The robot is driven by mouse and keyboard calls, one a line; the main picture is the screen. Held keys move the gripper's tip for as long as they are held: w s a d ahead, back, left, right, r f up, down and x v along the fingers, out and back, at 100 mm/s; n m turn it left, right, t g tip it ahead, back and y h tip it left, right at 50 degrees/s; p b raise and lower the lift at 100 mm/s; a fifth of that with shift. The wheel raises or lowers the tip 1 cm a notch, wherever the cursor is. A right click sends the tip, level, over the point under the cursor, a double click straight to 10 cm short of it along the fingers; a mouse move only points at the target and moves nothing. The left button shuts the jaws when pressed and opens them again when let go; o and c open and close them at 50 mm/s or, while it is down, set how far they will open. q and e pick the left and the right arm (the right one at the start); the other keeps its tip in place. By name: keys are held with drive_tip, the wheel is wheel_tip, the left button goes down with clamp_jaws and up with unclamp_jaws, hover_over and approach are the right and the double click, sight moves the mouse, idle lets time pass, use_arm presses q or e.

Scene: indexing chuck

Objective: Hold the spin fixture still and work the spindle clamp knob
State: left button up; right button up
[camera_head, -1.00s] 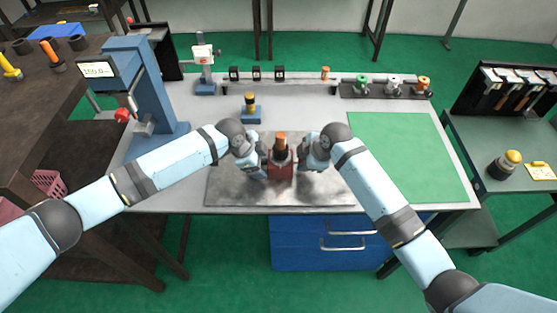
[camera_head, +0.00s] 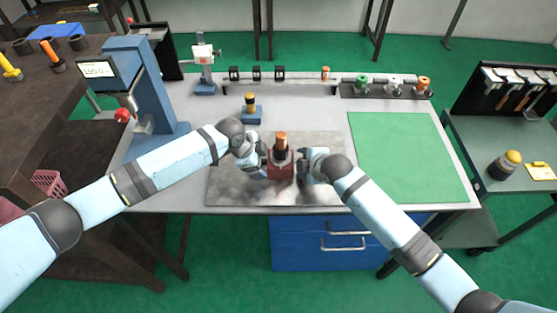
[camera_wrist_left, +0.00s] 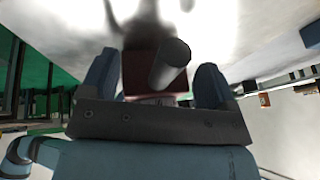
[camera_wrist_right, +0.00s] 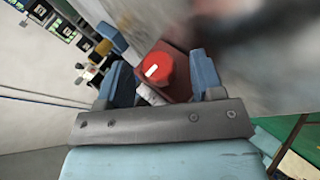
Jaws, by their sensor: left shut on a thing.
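The spin fixture (camera_head: 281,171) is a dark red block on the grey mat, with a dark upright cylinder and a copper-coloured top. My left gripper (camera_head: 264,164) is at its left side and shut on it. In the left wrist view, the fixture's red body (camera_wrist_left: 138,72) and a grey cylinder (camera_wrist_left: 170,64) show between the fingers. The spindle clamp knob (camera_wrist_right: 157,69) is red with a white mark and faces the right wrist camera. My right gripper (camera_wrist_right: 162,82) is open, its fingers either side of the knob with gaps. The arms partly hide the fixture in the head view.
A blue press (camera_head: 150,90) stands at the left of the grey table. A yellow-topped piece on a blue base (camera_head: 250,110) stands behind the fixture. The green mat (camera_head: 405,155) is clear.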

drive_tip(key=shift+g, duration=0.3)
